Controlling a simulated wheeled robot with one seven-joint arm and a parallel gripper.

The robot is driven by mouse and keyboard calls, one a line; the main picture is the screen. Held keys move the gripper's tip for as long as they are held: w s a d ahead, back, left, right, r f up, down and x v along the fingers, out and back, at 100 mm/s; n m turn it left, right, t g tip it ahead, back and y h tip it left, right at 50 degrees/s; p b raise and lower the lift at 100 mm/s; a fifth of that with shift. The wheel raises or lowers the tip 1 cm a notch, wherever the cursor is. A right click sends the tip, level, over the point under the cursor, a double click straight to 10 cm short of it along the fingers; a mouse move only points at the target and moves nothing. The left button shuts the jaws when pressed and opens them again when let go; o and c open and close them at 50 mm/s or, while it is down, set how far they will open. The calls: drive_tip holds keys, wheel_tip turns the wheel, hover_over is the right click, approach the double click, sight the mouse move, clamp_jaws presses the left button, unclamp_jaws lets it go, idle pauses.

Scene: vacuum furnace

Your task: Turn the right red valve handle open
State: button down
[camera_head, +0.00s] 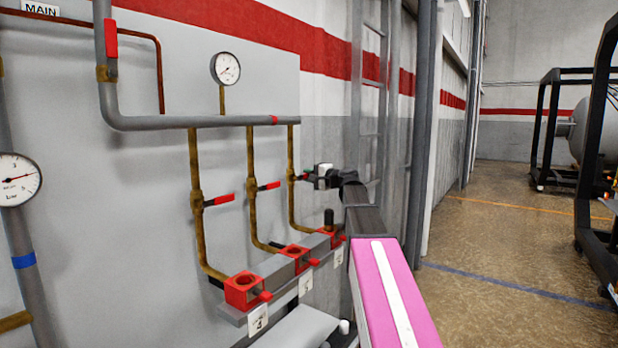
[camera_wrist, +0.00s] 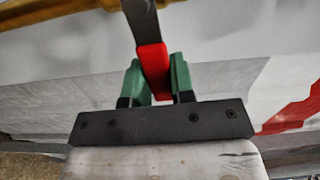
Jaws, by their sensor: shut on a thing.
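The right red valve handle (camera_wrist: 151,64) sits between the green fingertips of my gripper (camera_wrist: 154,82) in the wrist view, and my gripper is shut on it. The handle's grey metal stem (camera_wrist: 141,20) runs up toward a brass pipe. In the head view my gripper (camera_head: 308,176) is at the rightmost brass pipe (camera_head: 291,155), at the end of my arm. The handle is mostly hidden there. The middle red handle (camera_head: 270,185) and left red handle (camera_head: 224,199) stick out to the right from their pipes.
Red blocks (camera_head: 243,290) sit on a grey shelf below the valves. A gauge (camera_head: 226,68) stands above the grey horizontal pipe (camera_head: 190,122). Another gauge (camera_head: 17,179) is at the far left. A grey ladder (camera_head: 371,60) is behind my arm.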

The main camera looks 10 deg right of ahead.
drive_tip(key=n, duration=0.1)
drive_tip(key=r+n, duration=0.1)
drive_tip(key=n, duration=0.1)
drive_tip(key=r+n, duration=0.1)
drive_tip(key=shift+s+a+r+n, duration=0.2)
drive_tip(key=shift+s+r+n, duration=0.05)
drive_tip(key=shift+n, duration=0.05)
drive_tip(key=shift+s+a+r+n, duration=0.25)
drive_tip(key=shift+r+n, duration=0.15)
drive_tip(key=shift+n, duration=0.5)
drive_tip(key=shift+s+a+r+n, duration=0.2)
drive_tip(key=shift+r+n, duration=0.15)
drive_tip(key=shift+n, duration=0.55)
drive_tip(key=shift+s+a+r+n, duration=0.25)
drive_tip(key=shift+r+n, duration=0.15)
drive_tip(key=shift+n, duration=0.5)
drive_tip(key=c, duration=1)
unclamp_jaws()
drive_tip(key=shift+o, duration=0.2)
drive_tip(key=v, duration=1.1)
drive_tip(key=shift+w, duration=0.1)
